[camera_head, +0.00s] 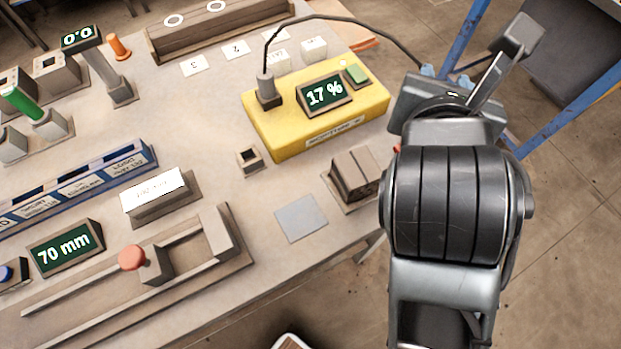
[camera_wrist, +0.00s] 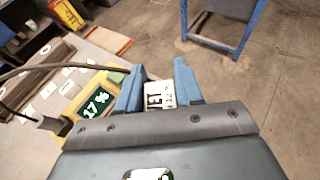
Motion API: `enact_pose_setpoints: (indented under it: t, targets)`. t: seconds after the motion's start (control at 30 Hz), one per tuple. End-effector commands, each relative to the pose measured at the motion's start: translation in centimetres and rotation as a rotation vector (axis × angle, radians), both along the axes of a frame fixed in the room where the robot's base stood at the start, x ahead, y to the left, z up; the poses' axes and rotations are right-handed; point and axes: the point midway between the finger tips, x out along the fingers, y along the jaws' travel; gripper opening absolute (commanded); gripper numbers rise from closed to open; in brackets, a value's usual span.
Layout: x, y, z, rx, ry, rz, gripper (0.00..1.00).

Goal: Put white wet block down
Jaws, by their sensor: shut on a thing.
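My gripper (camera_wrist: 160,82) has two blue fingers and is shut on a white block (camera_wrist: 159,96) with dark lettering, partly readable as "ET". The block sits between the fingers in the wrist view. In the head view my gripper (camera_head: 446,76) is at the upper right, beyond the right end of the yellow meter (camera_head: 280,128). The held block cannot be made out there, behind my wrist. The meter's display (camera_head: 325,94) reads 17 %. Small white cards (camera_head: 236,48) and a white block (camera_head: 314,48) lie behind the meter.
A dark cable (camera_head: 375,25) arcs from the meter's probe (camera_head: 266,88) towards my gripper. A grey flat square (camera_head: 301,218) and a brown block holder (camera_head: 354,178) are near the table's right edge. A blue frame (camera_head: 560,118) stands on the floor at right.

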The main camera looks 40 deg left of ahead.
Motion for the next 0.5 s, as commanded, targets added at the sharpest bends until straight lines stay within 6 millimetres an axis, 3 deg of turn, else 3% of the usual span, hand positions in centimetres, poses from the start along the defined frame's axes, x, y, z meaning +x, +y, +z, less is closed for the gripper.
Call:
enact_pose_setpoints:
  t: [0.03, 0.2, 0.3, 0.5]
  targets:
    - [-2.1, 0.5, -0.7, 0.004, 0.009, 0.015, 0.06]
    - [-7.4, 0.1, -2.4, 0.0, 0.007, 0.045, 0.06]
    - [-10.0, -0.8, -3.3, -0.002, 0.006, 0.062, 0.06]
    - [-13.2, -2.6, -4.4, -0.001, 0.0, 0.088, 0.06]
